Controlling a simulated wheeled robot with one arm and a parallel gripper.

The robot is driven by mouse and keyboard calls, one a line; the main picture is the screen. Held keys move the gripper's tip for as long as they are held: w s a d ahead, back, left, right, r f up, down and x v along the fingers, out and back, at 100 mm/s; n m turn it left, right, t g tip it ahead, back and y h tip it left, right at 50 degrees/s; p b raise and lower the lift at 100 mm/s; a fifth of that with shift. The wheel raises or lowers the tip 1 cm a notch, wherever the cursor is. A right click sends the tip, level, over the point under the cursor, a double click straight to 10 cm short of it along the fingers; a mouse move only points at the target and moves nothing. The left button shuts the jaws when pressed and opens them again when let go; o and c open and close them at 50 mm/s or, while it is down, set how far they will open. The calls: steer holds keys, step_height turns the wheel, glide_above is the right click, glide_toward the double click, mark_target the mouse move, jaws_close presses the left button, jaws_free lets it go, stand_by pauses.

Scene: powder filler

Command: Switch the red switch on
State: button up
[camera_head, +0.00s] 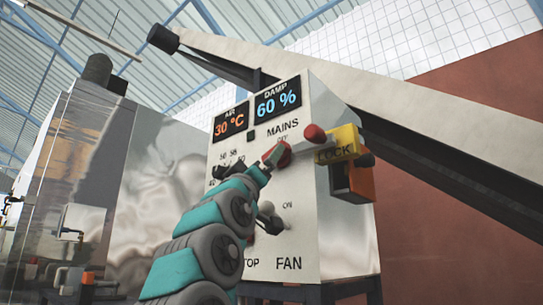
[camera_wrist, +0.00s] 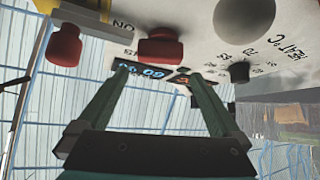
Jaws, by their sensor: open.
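The control panel (camera_head: 300,235) has the word MAINS over a red switch part (camera_head: 278,154). A red knob (camera_head: 315,133) sticks out just right of it, by the yellow LOCK plate; I cannot tell whether the two are one switch. My gripper (camera_head: 262,172) is at the lower left of the red part and partly covers it. In the wrist view the panel is upside down. My open, empty gripper (camera_wrist: 160,78) has its fingertips just below a red part (camera_wrist: 160,47) in the picture. Another red knob (camera_wrist: 65,45) is to the left. Contact cannot be told.
A yellow LOCK plate (camera_head: 338,145) with an orange box (camera_head: 360,183) is on the panel's right edge. A grey FAN toggle (camera_head: 270,217) sits below my gripper. A long sloping conveyor (camera_head: 400,97) runs behind.

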mark_target(271, 150)
steer(key=p+x, duration=0.4)
steer(key=x, duration=0.2)
steer(key=shift+s+r+p, duration=0.15)
steer(key=shift+r+p, duration=0.05)
steer(key=shift+p, duration=0.15)
steer(key=shift+w+d+r+p, duration=0.15)
steer(key=shift+w+r+p, duration=0.2)
steer(key=shift+w+p, duration=0.25)
steer(key=shift+c, duration=0.4)
